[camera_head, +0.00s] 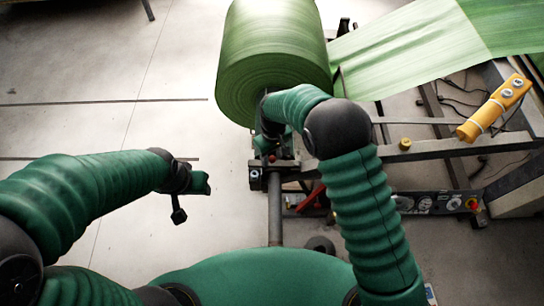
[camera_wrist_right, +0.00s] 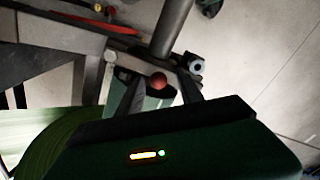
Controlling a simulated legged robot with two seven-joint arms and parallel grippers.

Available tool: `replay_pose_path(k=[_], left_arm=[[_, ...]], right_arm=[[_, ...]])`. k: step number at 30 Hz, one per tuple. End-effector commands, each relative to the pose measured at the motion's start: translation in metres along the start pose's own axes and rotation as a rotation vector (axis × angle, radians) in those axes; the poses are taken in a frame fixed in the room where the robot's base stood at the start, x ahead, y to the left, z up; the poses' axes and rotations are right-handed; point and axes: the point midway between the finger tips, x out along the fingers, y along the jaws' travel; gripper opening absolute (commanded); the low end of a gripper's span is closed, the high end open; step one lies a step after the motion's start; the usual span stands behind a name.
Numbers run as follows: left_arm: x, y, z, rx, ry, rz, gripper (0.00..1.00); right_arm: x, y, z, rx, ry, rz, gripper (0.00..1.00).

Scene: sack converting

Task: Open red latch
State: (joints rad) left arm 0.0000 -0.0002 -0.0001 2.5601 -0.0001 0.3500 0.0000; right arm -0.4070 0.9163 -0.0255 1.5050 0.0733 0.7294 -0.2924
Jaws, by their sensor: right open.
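A small red knob (camera_wrist_right: 158,82) sits on the metal end bracket of the roll stand, and it also shows in the head view (camera_head: 272,158). In the wrist view it appears between the two spread fingers of my right gripper (camera_wrist_right: 162,92). The right gripper (camera_head: 266,146) is open and reaches down to the bracket beside the green roll; contact with the knob cannot be told. A longer red handle (camera_head: 311,198) lies lower on the frame and also shows in the wrist view (camera_wrist_right: 95,25). My left gripper (camera_head: 188,190) hangs over bare floor; its jaw state is unclear.
A large green roll (camera_head: 272,65) stands just beyond the right gripper, with green sheet (camera_head: 410,45) running right. A yellow control box (camera_head: 494,108) and a panel of dials (camera_head: 425,203) are on the frame to the right. Floor at left is clear.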

Motion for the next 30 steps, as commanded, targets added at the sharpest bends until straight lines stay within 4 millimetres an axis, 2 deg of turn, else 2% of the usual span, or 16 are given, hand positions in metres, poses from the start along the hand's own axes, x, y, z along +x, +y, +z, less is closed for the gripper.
replay_pose_path(k=[7,17,30], left_arm=[[0.0000,0.0000,-0.0001,0.000,0.000,0.000,0.46],[0.0000,0.0000,-0.0001,0.000,0.000,0.000,0.46],[0.0001,0.0000,0.0000,0.000,0.000,0.000,0.46]], right_arm=[[0.0003,0.0014,0.0008,0.001,0.003,-0.001,0.44],[0.0004,0.0007,0.0000,0.001,0.001,0.001,0.01],[0.0002,0.0005,-0.0010,0.000,0.005,0.000,0.00]])
